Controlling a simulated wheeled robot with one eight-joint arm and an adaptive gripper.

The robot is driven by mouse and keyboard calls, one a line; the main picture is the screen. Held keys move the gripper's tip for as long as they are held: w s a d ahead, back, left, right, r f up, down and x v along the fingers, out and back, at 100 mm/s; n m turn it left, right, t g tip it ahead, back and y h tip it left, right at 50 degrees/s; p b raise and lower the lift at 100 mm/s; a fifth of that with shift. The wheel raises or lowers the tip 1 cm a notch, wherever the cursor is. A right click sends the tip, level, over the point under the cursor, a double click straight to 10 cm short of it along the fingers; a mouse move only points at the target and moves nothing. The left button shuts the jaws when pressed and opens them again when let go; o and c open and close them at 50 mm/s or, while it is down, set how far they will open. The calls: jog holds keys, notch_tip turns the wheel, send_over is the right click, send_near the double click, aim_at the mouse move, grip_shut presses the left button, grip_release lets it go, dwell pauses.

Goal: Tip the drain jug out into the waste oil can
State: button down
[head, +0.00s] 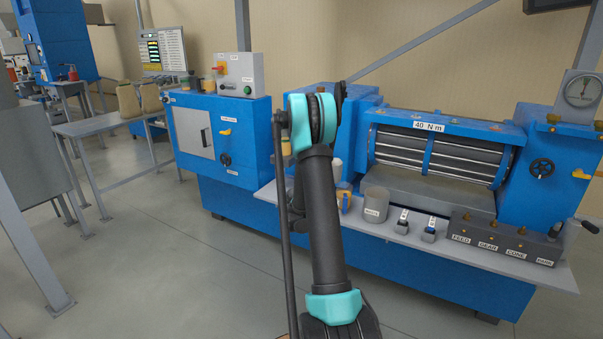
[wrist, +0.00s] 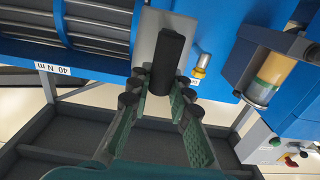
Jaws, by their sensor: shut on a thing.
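My gripper (wrist: 162,88) is shut on a dark upright handle in the wrist view. The handle stands in front of a grey body, which I take to be the drain jug (wrist: 152,28); its mouth and any contents do not show. In the head view my own arm hides the gripper and the held thing. I cannot make out the can in the wrist view.
The pale shelf (head: 405,238) runs along the blue roller machine (head: 440,130). A small blue and yellow item (head: 344,196) stands left of the can. Two small dark items and a labelled control box (head: 505,237) are to its right. An amber sight glass (wrist: 272,75) is nearby.

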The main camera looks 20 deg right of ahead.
jog(key=s+d+f+m+g+h, duration=0.1)
jog(key=s+d+f+m+g, duration=0.1)
jog(key=s+d+m+g, duration=0.2)
jog(key=shift+s+d+m+g+h, duration=0.35)
jog(key=shift+s+d+g, duration=1.25)
jog(key=shift+d, duration=1.85)
